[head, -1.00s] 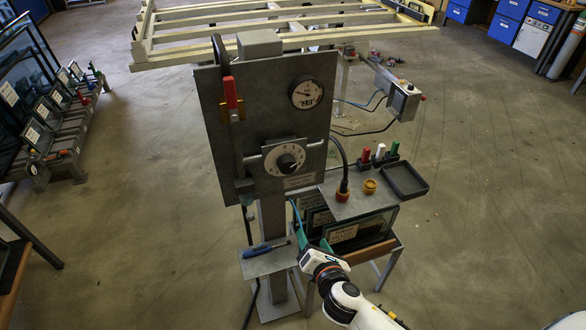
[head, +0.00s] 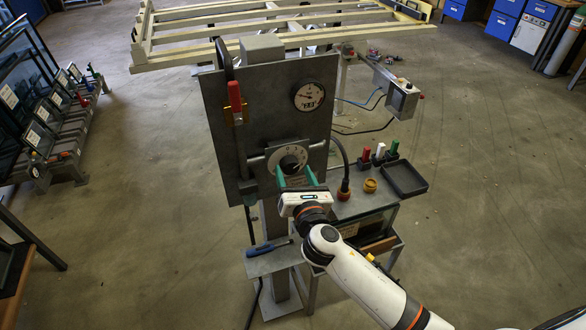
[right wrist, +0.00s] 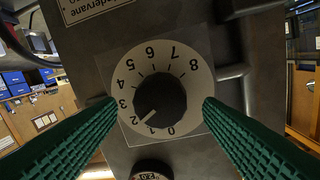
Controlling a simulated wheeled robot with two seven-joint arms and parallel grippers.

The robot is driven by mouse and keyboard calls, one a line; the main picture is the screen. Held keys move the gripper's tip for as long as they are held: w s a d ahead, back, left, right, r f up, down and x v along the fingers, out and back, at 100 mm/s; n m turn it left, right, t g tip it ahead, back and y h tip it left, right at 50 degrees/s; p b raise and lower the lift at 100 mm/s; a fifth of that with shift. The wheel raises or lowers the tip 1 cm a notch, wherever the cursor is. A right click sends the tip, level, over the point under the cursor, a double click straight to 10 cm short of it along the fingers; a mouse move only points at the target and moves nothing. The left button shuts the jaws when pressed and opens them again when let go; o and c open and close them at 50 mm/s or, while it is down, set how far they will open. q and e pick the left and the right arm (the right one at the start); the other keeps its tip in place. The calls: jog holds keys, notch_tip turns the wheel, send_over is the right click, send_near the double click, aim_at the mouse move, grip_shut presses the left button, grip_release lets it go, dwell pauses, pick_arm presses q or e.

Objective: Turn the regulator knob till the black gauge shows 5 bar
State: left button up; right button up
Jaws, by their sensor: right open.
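The regulator knob (head: 291,162) is a dark round knob on a white numbered dial plate, low on the grey upright panel. In the right wrist view the knob (right wrist: 160,100) is central, its white mark pointing between 1 and 2. The black-rimmed gauge (head: 309,96) has a white face, high on the panel's right; its needle points left, but the reading is too small to tell. My right gripper (head: 296,178) is open, its green fingers just in front of the dial. In the wrist view its fingers (right wrist: 159,107) lie either side of the knob, apart from it. My left gripper is not in view.
A red-handled lever (head: 235,102) stands on the panel's left side. To the right, a small table holds a dark tray (head: 404,179), a yellow piece (head: 370,185) and coloured handles. A blue tool (head: 268,247) lies on a low shelf below.

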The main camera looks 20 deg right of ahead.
jog(key=shift+w, duration=0.7)
jog(key=c, duration=1)
jog(key=shift+o, duration=0.2)
